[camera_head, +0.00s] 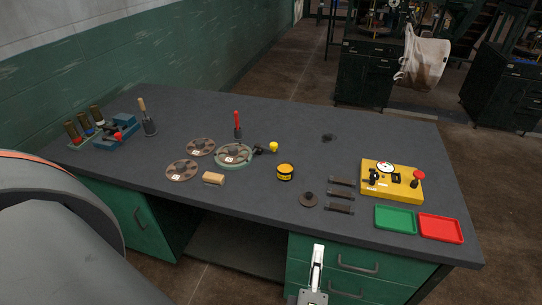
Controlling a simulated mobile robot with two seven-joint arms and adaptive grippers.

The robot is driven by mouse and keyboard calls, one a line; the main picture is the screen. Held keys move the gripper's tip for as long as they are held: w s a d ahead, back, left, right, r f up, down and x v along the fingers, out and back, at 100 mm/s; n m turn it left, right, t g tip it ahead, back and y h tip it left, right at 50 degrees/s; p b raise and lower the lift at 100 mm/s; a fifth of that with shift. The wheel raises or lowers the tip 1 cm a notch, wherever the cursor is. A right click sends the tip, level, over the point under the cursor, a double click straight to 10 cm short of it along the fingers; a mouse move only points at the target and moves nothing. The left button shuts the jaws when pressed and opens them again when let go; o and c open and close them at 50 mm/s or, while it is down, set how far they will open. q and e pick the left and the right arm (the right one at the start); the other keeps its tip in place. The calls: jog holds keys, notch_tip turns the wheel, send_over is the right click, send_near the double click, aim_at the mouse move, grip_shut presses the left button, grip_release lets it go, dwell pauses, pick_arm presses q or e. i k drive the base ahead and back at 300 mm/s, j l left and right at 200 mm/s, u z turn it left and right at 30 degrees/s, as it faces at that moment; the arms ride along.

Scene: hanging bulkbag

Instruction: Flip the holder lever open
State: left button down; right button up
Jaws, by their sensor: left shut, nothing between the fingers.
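Several fixtures with handles stand on the dark bench; I cannot tell which one is the holder. A round pale green fixture (234,163) sits mid-bench with a spoked disc in it. Behind it a red handle (237,119) stands upright, and a short black arm with a yellow knob (273,147) sticks out to its right. A blue fixture (118,130) with a red-tipped lever (118,137) is at the far left. My left gripper (316,258) is shut and empty, low in front of the bench, apart from all of these. My right gripper is not in view.
A yellow box (391,182) with a gauge and red knob, a green tray (396,218) and a red tray (440,227) are on the right.

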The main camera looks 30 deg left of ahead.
aim_at(273, 145)
jog(key=i+j, duration=0.1)
jog(key=j, duration=0.25)
jog(key=i+j, duration=0.15)
jog(key=j, duration=0.15)
jog(key=i+j, duration=0.1)
jog(key=j, duration=0.25)
jog(key=i+j, duration=0.1)
jog(key=j, duration=0.2)
